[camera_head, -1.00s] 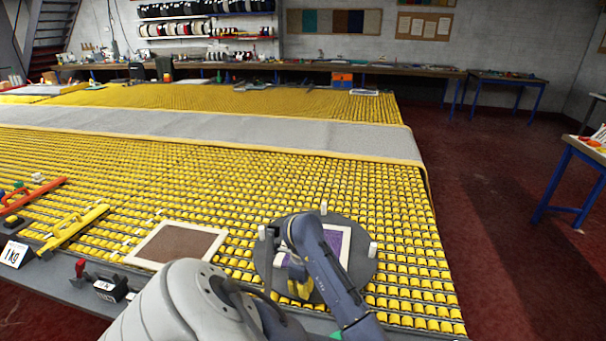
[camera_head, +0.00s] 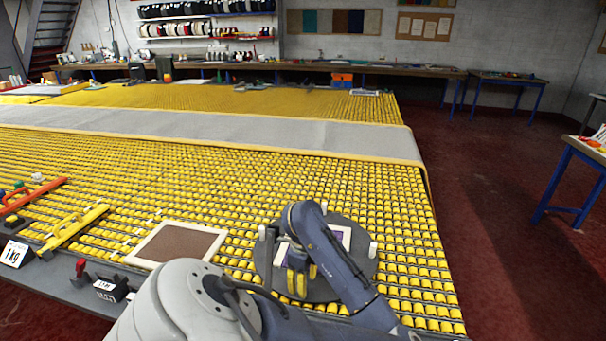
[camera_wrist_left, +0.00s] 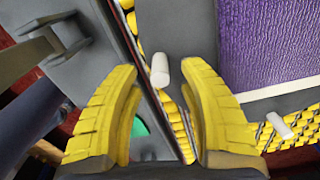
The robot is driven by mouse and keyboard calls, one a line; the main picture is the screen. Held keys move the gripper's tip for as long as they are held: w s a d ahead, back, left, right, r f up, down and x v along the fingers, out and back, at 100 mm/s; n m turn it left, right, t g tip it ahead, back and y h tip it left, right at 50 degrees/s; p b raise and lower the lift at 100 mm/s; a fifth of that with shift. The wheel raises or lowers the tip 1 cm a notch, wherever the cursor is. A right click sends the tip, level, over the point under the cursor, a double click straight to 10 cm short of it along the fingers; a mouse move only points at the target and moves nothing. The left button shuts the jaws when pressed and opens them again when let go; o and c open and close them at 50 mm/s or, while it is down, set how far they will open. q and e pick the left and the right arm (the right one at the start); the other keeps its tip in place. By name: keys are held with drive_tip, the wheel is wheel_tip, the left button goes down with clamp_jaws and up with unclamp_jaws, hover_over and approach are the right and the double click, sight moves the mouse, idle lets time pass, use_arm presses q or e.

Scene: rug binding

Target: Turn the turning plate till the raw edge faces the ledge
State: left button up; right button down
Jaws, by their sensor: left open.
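The turning plate (camera_head: 265,258) is a dark grey disc with white pegs (camera_head: 373,249) at its rim, lying on the yellow rollers near the table's front. A purple rug piece with a pale border (camera_head: 346,238) lies on it, partly hidden by my left arm. My left gripper (camera_head: 298,284) has yellow fingers and is low over the plate's near side. In the left wrist view the fingers are open, with a white peg (camera_wrist_left: 160,70) ahead between their tips; I cannot tell whether they touch it. The purple pile (camera_wrist_left: 270,45) shows at right. I cannot tell which edge is raw.
A brown rug piece with a pale border (camera_head: 176,243) lies left of the plate. A yellow-handled tool (camera_head: 75,227), a red bar (camera_head: 35,195) and a 1 kg block (camera_head: 15,254) are farther left. A grey strip (camera_head: 70,290) runs along the table's front. Rollers right of the plate are clear.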

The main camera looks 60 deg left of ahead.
use_arm(q)
drive_tip(key=shift+r, duration=3.95)
